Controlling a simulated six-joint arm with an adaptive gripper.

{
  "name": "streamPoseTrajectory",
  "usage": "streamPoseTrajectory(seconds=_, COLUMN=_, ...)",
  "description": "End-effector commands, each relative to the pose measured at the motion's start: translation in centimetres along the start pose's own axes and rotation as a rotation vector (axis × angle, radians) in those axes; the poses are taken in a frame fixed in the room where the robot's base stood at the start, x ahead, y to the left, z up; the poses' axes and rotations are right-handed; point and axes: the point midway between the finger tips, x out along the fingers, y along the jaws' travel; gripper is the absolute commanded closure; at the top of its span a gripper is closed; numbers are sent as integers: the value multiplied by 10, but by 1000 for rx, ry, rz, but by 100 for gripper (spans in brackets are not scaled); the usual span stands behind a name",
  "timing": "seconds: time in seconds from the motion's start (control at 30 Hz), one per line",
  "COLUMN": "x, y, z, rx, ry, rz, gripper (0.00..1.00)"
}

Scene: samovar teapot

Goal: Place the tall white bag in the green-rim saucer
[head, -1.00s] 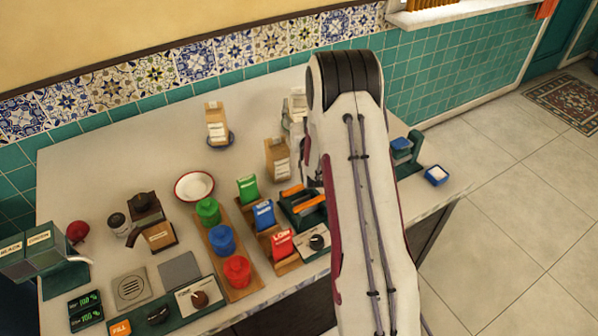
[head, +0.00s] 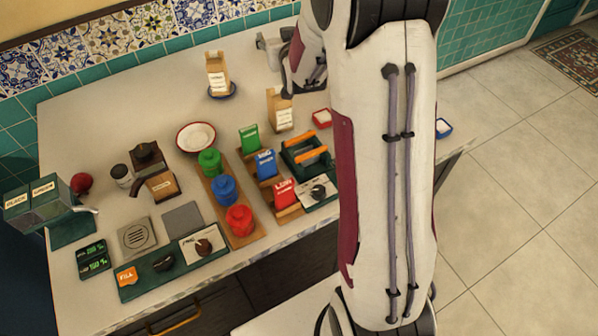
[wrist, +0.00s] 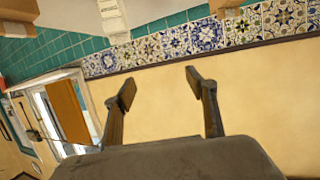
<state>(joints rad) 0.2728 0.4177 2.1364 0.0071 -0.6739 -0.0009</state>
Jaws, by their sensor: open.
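A white, tall-looking object (wrist: 112,18), probably the tall white bag, shows at the top of the wrist view, cut by the frame edge. In the head view my arm hides the place where it stood. My gripper (head: 262,45) is at the back of the counter, turned towards the tiled wall. In the wrist view its two fingers (wrist: 159,84) are spread apart with nothing between them. I cannot make out a green-rim saucer in either view.
A kraft bag (head: 217,72) stands on a blue-rim saucer (head: 223,95). Another kraft bag (head: 280,110) stands nearer, and an empty red-rim saucer (head: 195,137) lies to the left. The back left counter is clear.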

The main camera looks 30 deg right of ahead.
Motion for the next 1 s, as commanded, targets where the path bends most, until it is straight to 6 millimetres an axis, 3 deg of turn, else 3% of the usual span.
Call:
streamPoseTrajectory(seconds=0.2, x=-40, y=-21, z=-14, rx=-12, ry=-82, rz=-32, gripper=44)
streamPoseTrajectory(seconds=0.5, x=-102, y=-44, z=-20, rx=-31, ry=-203, rz=-72, gripper=44)
streamPoseTrajectory(seconds=1.0, x=-220, y=-68, z=-4, rx=-75, ry=-404, rz=-132, gripper=44)
